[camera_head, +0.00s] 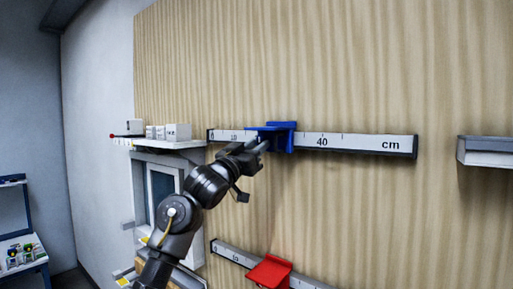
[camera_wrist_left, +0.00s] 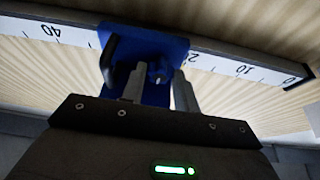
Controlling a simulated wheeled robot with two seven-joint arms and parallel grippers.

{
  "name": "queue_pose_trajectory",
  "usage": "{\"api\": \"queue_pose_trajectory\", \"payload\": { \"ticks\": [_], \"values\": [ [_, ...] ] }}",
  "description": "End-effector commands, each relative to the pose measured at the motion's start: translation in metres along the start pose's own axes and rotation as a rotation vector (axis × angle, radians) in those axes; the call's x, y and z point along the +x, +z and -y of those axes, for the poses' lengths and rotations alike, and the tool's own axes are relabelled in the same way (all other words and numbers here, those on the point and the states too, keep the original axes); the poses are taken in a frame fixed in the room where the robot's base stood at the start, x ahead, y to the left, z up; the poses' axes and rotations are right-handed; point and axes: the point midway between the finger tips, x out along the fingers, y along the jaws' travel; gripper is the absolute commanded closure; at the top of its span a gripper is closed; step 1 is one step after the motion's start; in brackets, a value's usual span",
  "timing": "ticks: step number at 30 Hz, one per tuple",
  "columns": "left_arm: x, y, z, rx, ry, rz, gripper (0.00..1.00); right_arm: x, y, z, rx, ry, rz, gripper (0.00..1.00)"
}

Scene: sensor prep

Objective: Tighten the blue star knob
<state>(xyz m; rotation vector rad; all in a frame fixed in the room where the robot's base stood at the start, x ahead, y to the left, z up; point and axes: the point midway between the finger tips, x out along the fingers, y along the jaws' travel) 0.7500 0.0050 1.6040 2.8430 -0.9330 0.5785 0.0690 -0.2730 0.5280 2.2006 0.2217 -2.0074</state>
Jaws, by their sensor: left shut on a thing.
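The blue carriage (camera_head: 285,136) sits on the upper ruler rail (camera_head: 355,143), between the 10 and 40 marks. In the left wrist view the blue carriage (camera_wrist_left: 140,45) spans the rail (camera_wrist_left: 225,67). The small blue star knob (camera_wrist_left: 157,73) shows between my left gripper's fingers (camera_wrist_left: 160,85); its lower part is hidden. In the head view my left gripper (camera_head: 262,146) reaches the front of the carriage from the left and hides the knob. It is shut on the knob. My right gripper is not in view.
A lower rail (camera_head: 232,253) carries a red carriage (camera_head: 270,272). A shelf (camera_head: 165,143) with small white boxes (camera_head: 178,131) is at left, above a window-like frame (camera_head: 162,185). Another ledge (camera_head: 487,150) is at right. The wooden wall between the rails is bare.

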Motion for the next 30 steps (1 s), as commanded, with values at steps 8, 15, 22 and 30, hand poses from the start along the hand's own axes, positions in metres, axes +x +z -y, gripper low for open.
{"api": "queue_pose_trajectory", "payload": {
  "ticks": [8,15,22,30],
  "values": [
    [0.0000,-0.0005,0.0024,0.146,0.059,0.000,0.92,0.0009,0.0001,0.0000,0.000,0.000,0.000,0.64],
    [0.0003,-0.0015,0.0044,0.315,0.128,0.001,0.92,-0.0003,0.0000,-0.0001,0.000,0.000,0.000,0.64],
    [0.0006,-0.0022,0.0051,0.445,0.183,0.000,0.92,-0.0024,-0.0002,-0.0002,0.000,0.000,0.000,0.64],
    [0.0006,-0.0019,0.0057,0.530,0.218,0.000,0.92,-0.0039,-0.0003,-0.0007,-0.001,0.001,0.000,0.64]
  ]
}}
